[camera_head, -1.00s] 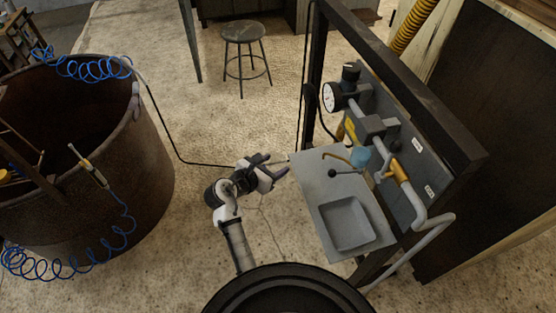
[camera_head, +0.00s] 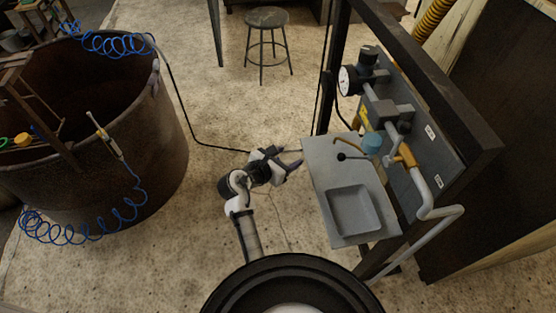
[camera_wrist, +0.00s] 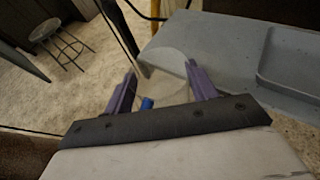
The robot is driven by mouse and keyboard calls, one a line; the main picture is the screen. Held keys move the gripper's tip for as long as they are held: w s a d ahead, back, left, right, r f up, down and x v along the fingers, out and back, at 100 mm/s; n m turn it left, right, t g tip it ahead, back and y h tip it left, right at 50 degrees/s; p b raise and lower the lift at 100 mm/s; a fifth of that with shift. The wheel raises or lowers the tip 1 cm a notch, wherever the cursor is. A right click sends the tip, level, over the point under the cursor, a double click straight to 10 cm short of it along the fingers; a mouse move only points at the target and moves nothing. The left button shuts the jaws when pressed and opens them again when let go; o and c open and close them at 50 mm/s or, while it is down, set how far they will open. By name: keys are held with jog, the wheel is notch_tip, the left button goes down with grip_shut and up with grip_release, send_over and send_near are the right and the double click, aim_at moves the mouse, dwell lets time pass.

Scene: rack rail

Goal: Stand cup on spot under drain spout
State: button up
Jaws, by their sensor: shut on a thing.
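My gripper (camera_wrist: 160,85) is shut on a clear, see-through cup (camera_wrist: 165,88) in the wrist view. Its purple fingers stand on either side of the cup, and a small blue patch shows low by it. In the head view my gripper (camera_head: 294,163) is just left of the grey shelf (camera_head: 318,177) on the rack. I cannot make out the cup there. A thin brass-coloured curved tube (camera_head: 346,142) hangs over the back of the shelf; I cannot tell if it is the drain spout. No marked spot is clear to me.
The shelf has a sunken basin (camera_head: 350,210) in front and a black-knobbed lever (camera_head: 342,157). A light blue bowl (camera_head: 372,142), a gauge (camera_head: 346,80) and grey pipework are on the rack panel. A rusty tub (camera_head: 150,150) stands left, a stool (camera_head: 266,20) behind.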

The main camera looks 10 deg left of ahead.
jog(key=w+d, duration=0.1)
jog(key=d, duration=0.4)
jog(key=w+d, duration=0.1)
jog(key=d, duration=0.2)
jog(key=shift+w+d+f+b, duration=0.1)
jog(key=shift+w+f+b, duration=0.2)
jog(key=shift+b, duration=0.1)
jog(key=shift+w+d+f+p, duration=0.1)
jog(key=shift+w+d+p, duration=0.25)
jog(key=shift+d, duration=0.4)
jog(key=shift+w+d+f+p, duration=0.1)
jog(key=shift+w+d+p, duration=0.1)
jog(key=shift+d+p, duration=0.45)
jog(key=shift+w+d+f+p, duration=0.1)
jog(key=shift+w+d+p, duration=0.15)
jog(key=shift+d, duration=0.65)
jog(key=shift+f, duration=0.55)
jog(key=o, duration=1.1)
jog(key=shift+c, duration=0.2)
jog(key=shift+s, duration=0.1)
jog(key=b+v, duration=0.1)
jog(key=v, duration=1.2)
jog(key=shift+s+a, duration=0.25)
jog(key=shift+s, duration=0.05)
